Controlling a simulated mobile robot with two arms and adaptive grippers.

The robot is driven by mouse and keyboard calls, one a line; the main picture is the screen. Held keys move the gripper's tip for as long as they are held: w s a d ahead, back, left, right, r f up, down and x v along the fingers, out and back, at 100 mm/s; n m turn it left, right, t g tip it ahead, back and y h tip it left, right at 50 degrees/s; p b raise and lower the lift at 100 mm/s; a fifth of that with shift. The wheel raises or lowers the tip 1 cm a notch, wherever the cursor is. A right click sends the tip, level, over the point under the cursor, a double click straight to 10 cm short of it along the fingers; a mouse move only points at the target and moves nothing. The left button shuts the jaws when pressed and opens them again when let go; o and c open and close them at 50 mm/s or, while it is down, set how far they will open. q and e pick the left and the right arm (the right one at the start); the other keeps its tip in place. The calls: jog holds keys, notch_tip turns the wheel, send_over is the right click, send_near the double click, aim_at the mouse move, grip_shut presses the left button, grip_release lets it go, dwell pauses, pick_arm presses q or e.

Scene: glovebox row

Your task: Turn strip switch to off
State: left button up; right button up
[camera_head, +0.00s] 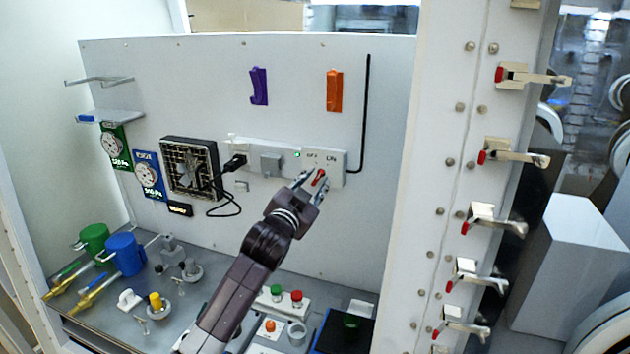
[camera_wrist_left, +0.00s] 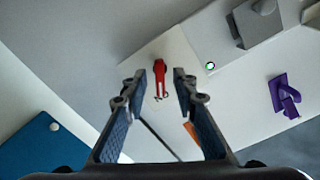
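The power strip (camera_head: 276,158) is a pale bar on the back panel. The strip switch is a red lever (camera_head: 319,177) on a white block at its right end, below small OFF and ON lettering. A green light (camera_head: 297,155) glows beside it. My left gripper (camera_head: 312,187) is at the switch with its fingers apart. In the left wrist view the red lever (camera_wrist_left: 160,74) shows between and just beyond the open fingertips (camera_wrist_left: 160,85); contact cannot be told. The green light (camera_wrist_left: 210,66) is lit there too. My right gripper is out of view.
A black plug (camera_head: 235,162) and its cable run from the strip to a fan (camera_head: 190,168). Purple (camera_head: 259,86) and orange (camera_head: 334,90) holders are above. A black rod (camera_head: 366,110) stands right of the switch.

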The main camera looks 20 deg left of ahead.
pick_arm(q)
grip_shut()
jog(key=shift+n, duration=2.9)
grip_release()
jog(key=shift+a, duration=0.1)
